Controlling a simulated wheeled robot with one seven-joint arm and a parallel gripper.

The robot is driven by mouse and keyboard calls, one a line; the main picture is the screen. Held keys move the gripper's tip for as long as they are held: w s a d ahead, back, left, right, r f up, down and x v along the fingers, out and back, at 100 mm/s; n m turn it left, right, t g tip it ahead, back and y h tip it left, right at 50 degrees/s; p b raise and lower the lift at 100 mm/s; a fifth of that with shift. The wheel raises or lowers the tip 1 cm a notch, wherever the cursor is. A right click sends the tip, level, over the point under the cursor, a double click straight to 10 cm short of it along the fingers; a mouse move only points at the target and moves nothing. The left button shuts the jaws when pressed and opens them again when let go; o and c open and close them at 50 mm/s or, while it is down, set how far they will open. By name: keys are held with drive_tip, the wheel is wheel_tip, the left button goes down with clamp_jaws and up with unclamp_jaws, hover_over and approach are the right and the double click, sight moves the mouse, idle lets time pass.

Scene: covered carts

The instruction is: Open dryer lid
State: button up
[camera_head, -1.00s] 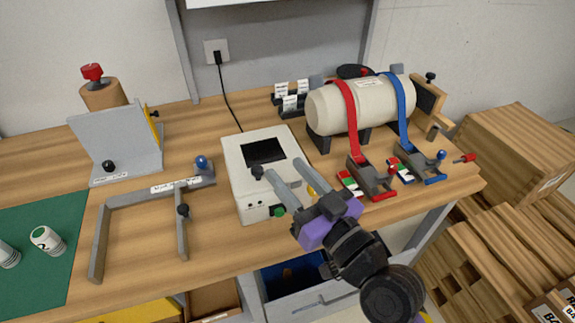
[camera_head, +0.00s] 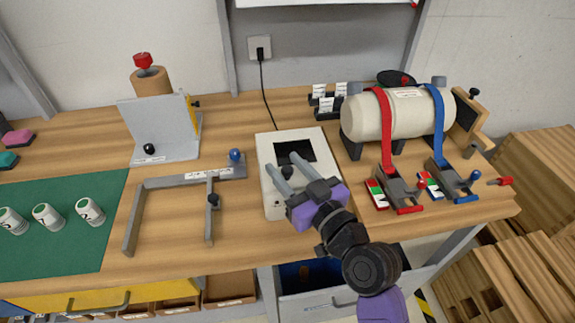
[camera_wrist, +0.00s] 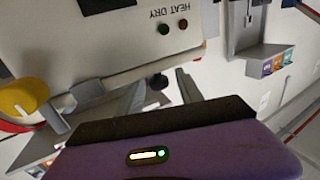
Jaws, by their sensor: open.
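The dryer (camera_head: 264,144) is a white box with a dark window in its top, standing on the wooden bench near the middle. Its lid looks closed, with a black knob (camera_head: 287,172) near its front edge. My gripper (camera_head: 284,165) is open and empty, its two grey fingers over the dryer's front part, near the knob. I cannot tell whether a finger touches the knob. My purple gripper body hides part of the dryer's front.
A white drum with red and blue straps (camera_head: 410,112) and clamps stands to the right. A grey bracket frame (camera_head: 150,190) with a blue knob lies to the left. Several white cups stand on a green mat (camera_head: 60,255) farther left. A drawer (camera_head: 310,305) is open below.

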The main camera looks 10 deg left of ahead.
clamp_jaws()
idle(1.4)
